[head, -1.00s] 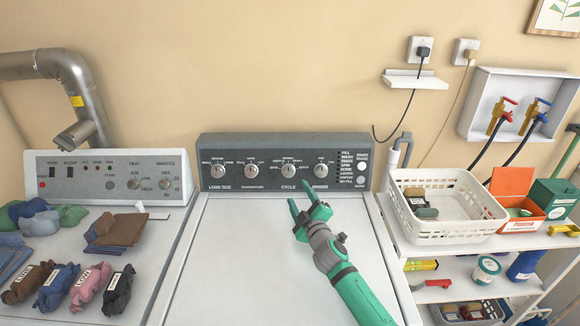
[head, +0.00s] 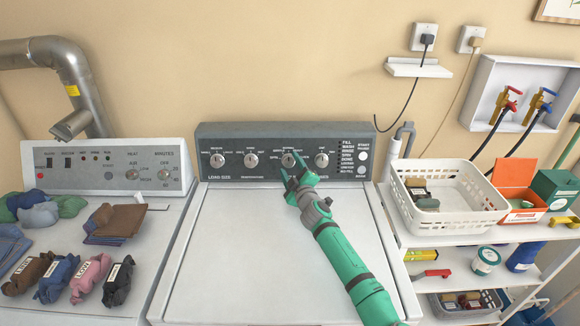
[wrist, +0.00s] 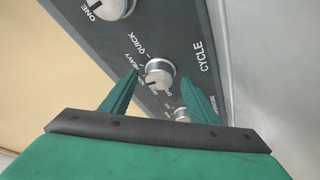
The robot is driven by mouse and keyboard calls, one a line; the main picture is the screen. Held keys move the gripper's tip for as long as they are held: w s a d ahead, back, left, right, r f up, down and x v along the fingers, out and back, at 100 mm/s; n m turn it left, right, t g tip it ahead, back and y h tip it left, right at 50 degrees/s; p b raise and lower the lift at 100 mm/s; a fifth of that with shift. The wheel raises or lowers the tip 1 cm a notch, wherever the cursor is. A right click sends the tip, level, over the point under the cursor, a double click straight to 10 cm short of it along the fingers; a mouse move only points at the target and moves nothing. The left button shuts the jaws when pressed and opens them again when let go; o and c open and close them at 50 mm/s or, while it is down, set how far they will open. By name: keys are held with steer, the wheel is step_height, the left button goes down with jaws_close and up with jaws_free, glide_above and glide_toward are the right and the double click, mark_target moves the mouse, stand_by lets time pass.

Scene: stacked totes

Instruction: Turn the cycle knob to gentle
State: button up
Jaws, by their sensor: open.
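The cycle knob (head: 288,160) is a round silver dial on the dark control panel (head: 230,140) of the washer, third from the left in its row. In the wrist view the cycle knob (wrist: 160,73) shows beside the word CYCLE, with QUICK and HEAVY readable near it; I cannot read a gentle mark or tell its setting for sure. My green gripper (head: 292,167) is open at the knob. In the wrist view the gripper (wrist: 160,88) has one finger on either side of the knob; contact is not clear.
Other knobs sit in the same row, including the load size knob (head: 217,160) and the one to the right (head: 322,160). Buttons (head: 363,155) are at the panel's right end. The washer lid (head: 250,250) is bare. A white basket (head: 450,192) stands on the shelf at right.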

steer(key=shift+w+a, duration=0.1)
steer(key=shift+w, duration=0.25)
steer(key=c, duration=1)
steer(key=shift+c, duration=0.2)
steer(key=n, duration=0.2)
steer(key=n+g, duration=0.1)
steer(key=n, duration=0.1)
steer(key=shift+r+y, duration=0.2)
steer(key=shift+y, duration=0.2)
steer(key=shift+n+g, duration=1.1)
steer(key=shift+n, duration=1.1)
